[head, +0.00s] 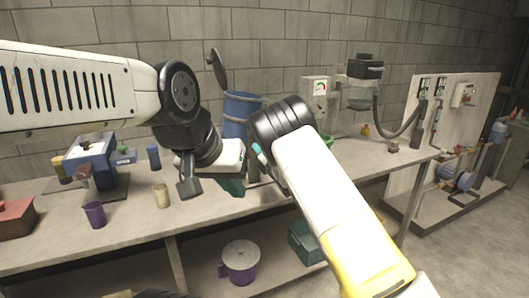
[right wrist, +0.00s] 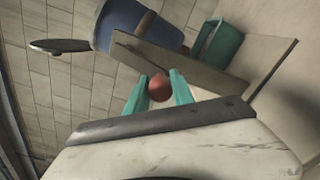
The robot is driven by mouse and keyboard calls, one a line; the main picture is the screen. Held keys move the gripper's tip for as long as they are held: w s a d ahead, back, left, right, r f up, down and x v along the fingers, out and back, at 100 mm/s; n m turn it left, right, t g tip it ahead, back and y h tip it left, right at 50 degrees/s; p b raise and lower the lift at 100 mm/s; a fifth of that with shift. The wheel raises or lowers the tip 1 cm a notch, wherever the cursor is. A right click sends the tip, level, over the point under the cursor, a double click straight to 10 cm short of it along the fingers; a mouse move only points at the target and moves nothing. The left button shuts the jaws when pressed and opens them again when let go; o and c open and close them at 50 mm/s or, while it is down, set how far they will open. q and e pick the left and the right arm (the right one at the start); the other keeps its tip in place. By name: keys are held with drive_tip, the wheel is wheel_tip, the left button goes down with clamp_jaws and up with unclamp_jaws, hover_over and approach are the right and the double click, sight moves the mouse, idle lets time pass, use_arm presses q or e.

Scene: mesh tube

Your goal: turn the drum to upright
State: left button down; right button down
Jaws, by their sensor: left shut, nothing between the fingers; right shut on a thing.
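The blue drum (head: 241,108) stands behind my two grippers in the head view, close to upright with perhaps a slight lean; its lower part is hidden. A round grey lid (head: 216,68) stands open at its upper left. In the right wrist view, the drum (right wrist: 130,22) is at the top with the lid (right wrist: 60,46) to its left. My right gripper (head: 258,152) is beside the drum's front; its teal fingers (right wrist: 158,90) are shut on a red knob (right wrist: 158,88). My left gripper (head: 243,158) is shut and empty, just left of it.
A green bin (head: 232,187) sits below the drum. Purple (head: 95,214) and tan (head: 162,196) cups and a blue machine (head: 92,160) are at the left of the bench. A grey-white box with a dial (head: 318,92) stands right of the drum. A purple-white bucket (head: 240,262) is below the bench.

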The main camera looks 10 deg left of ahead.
drive_tip(key=shift+w+d+f+n, duration=0.15)
drive_tip(key=shift+d+n, duration=0.15)
drive_tip(key=shift+n, duration=0.15)
drive_tip(key=shift+w+d+f+n, duration=0.15)
drive_tip(key=shift+d+n, duration=0.1)
drive_tip(key=shift+n, duration=0.2)
drive_tip(key=c, duration=1.1)
unclamp_jaws()
drive_tip(key=shift+r, duration=0.15)
drive_tip(key=v, duration=0.7)
drive_tip(key=shift+s+d, duration=0.25)
drive_tip(key=shift+s, duration=0.05)
